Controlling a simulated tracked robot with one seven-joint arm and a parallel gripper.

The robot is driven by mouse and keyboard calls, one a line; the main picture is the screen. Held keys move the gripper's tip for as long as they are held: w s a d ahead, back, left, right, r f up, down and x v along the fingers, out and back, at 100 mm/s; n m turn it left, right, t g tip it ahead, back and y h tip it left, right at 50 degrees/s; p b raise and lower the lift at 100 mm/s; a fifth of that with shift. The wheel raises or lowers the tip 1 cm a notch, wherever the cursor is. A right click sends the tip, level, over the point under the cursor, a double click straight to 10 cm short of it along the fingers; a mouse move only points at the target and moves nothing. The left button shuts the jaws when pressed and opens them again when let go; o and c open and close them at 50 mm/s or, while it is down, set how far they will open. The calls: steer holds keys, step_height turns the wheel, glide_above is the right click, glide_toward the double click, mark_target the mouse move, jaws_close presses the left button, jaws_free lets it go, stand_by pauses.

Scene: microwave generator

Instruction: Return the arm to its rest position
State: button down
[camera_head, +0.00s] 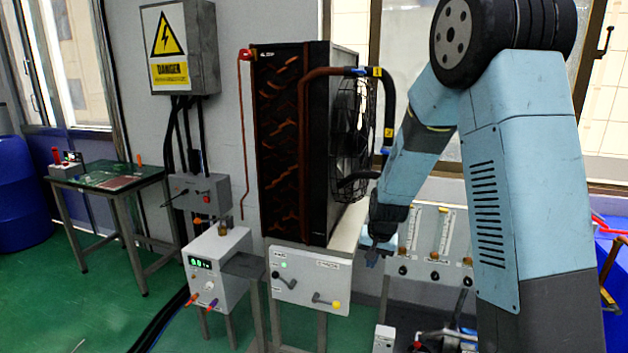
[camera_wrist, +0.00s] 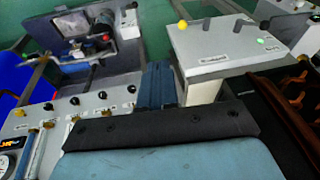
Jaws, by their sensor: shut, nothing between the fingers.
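My blue arm comes down from the upper right in the head view. My gripper (camera_head: 373,257) hangs at its end, in front of the right edge of the microwave generator's white control box (camera_head: 305,283). It looks small and dark there, with its fingers together and empty. In the wrist view my gripper's bluish fingers (camera_wrist: 158,86) show side by side with nothing held. The control box (camera_wrist: 215,45) also shows there, upside down, with its yellow knob and green light. The tall black cabinet (camera_head: 290,130) with a fan stands behind the box.
A flowmeter panel (camera_head: 432,230) with knobs is close to the right of my gripper. Pipes (camera_head: 388,110) loop from the cabinet beside my forearm. A grey box with a green display (camera_head: 215,265) stands left. A green-topped table (camera_head: 108,178) and open green floor are farther left.

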steer(key=s+d+r+n+t, duration=0.1)
steer(key=s+d+r, duration=0.2)
steer(key=s+r, duration=0.75)
steer(key=s+d+r+n+t, duration=0.1)
steer(key=s+d+r, duration=0.1)
steer(key=s+r, duration=0.85)
steer(key=s+d+r+n, duration=0.1)
steer(key=s+r, duration=0.3)
steer(key=s, duration=0.6)
steer(key=shift+s+d+r+h, duration=0.25)
steer(key=shift+d+r+h, duration=0.15)
steer(key=shift+d, duration=0.2)
